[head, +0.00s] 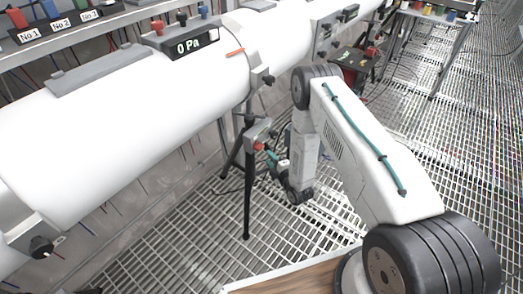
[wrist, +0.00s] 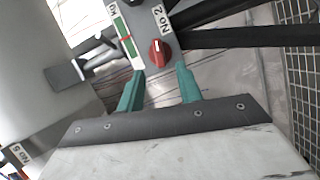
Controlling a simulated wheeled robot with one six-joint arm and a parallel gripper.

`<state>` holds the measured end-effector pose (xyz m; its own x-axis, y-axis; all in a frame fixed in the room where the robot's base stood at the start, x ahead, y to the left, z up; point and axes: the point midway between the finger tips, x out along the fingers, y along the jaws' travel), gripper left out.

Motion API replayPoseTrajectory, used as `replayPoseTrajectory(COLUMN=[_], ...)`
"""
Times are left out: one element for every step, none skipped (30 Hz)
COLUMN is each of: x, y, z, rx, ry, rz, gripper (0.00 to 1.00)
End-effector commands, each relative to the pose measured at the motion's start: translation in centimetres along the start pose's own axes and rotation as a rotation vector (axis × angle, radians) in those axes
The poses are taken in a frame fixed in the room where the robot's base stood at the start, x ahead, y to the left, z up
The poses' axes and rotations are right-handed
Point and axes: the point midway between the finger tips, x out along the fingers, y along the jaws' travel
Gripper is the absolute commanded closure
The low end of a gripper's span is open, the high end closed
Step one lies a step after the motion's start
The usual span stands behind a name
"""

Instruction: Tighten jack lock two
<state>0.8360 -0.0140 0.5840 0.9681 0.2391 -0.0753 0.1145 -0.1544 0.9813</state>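The jack lock is a red knob (wrist: 159,52) on a grey plate marked "No 2" (wrist: 163,18) in the wrist view. It also shows small on the tripod jack (head: 259,147) under the white pipe in the head view. My gripper (wrist: 160,69) has two teal fingers set apart, with nothing between them. The knob lies just beyond the fingertips, roughly centred between them. A white pointer mark shows on the knob. A green and red gauge strip marked "KG" (wrist: 125,42) sits left of the knob. In the head view my gripper (head: 271,156) is close to the knob's right side.
The white pipe (head: 130,130) runs above the jack and carries a "0 Pa" display (head: 190,46). Black tripod legs (head: 247,200) stand on the grating floor. A shelf with labelled coloured items (head: 60,30) is at upper left. Open grating (head: 300,225) lies right of the tripod.

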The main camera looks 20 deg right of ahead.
Motion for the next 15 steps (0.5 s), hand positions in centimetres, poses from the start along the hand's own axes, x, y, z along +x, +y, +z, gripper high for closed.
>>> replayPoseTrajectory(x=[0.6,0.9,1.6,2.1,2.6,3.3,3.8,4.3,4.9,5.3,5.7,6.1,6.4,6.7,7.0], y=[0.1,0.1,0.1,0.1,0.2,0.1,0.1,0.1,0.1,0.1,0.1,0.1,0.1,0.1,0.1], z=[-0.1,-0.1,-0.1,-0.1,-0.1,-0.1,-0.1,-0.1,-0.1,-0.1,-0.1,-0.1,-0.1,0.0,0.0], rx=[-0.003,-0.004,-0.004,-0.003,-0.003,-0.004,-0.003,-0.003,-0.002,-0.002,-0.002,-0.001,-0.001,-0.001,-0.001], ry=[0.003,0.003,0.003,0.003,0.003,0.002,0.002,0.003,0.003,0.003,0.002,0.002,0.002,0.002,0.001], rz=[0.006,0.007,0.007,0.006,0.007,0.006,0.006,0.006,0.005,0.005,0.005,0.004,0.004,0.004,0.004], gripper=[0.65,0.65,0.65,0.65,0.65,0.65,0.65,0.65,0.65,0.65,0.65,0.65,0.65,0.65,0.65])
